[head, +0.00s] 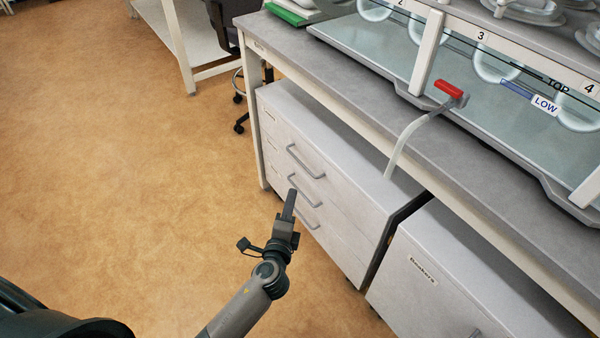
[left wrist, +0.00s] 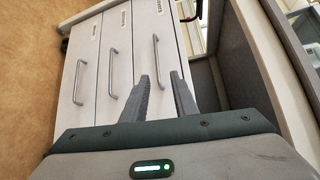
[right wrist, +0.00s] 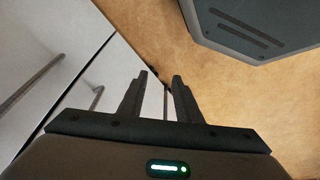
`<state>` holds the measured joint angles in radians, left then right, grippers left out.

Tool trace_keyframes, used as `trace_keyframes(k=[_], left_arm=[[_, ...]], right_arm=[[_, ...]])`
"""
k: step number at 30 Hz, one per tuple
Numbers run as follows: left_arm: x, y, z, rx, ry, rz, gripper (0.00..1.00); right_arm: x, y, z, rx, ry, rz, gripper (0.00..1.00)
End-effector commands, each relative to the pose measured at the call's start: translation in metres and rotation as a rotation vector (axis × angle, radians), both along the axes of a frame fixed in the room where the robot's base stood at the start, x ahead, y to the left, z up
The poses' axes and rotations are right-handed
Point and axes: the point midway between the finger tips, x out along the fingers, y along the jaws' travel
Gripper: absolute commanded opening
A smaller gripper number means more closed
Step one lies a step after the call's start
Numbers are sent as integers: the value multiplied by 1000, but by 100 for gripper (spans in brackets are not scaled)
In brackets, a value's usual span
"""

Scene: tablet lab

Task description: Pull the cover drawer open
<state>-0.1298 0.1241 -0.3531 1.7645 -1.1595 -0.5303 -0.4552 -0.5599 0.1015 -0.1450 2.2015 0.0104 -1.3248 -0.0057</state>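A light grey drawer unit under the bench shows several stacked drawer fronts. In the head view the top handle (head: 305,162), middle handle (head: 305,190) and lower handle (head: 302,218) are grey bars, and the drawers look shut. Contact is not clear. My right gripper (right wrist: 161,88) is open and outside the head view.
A cabinet labelled Beakers (head: 423,270) stands to the right of the unit. An office chair (head: 238,30) stands behind. The floor (head: 130,180) at left is clear.

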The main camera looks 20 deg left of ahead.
Motion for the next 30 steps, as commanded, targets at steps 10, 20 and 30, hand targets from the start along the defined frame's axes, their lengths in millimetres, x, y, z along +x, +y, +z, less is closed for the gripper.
trace_keyframes(k=[10,20,30], left_arm=[[0,0,-11,0,0,0,26],[2,0,-11,0,-1,0,26],[31,4,-14,0,-1,0,26]], right_arm=[[-11,-3,24,-4,11,-2,31],[-10,-3,24,-4,11,-2,31],[-10,-2,23,-3,9,0,31]])
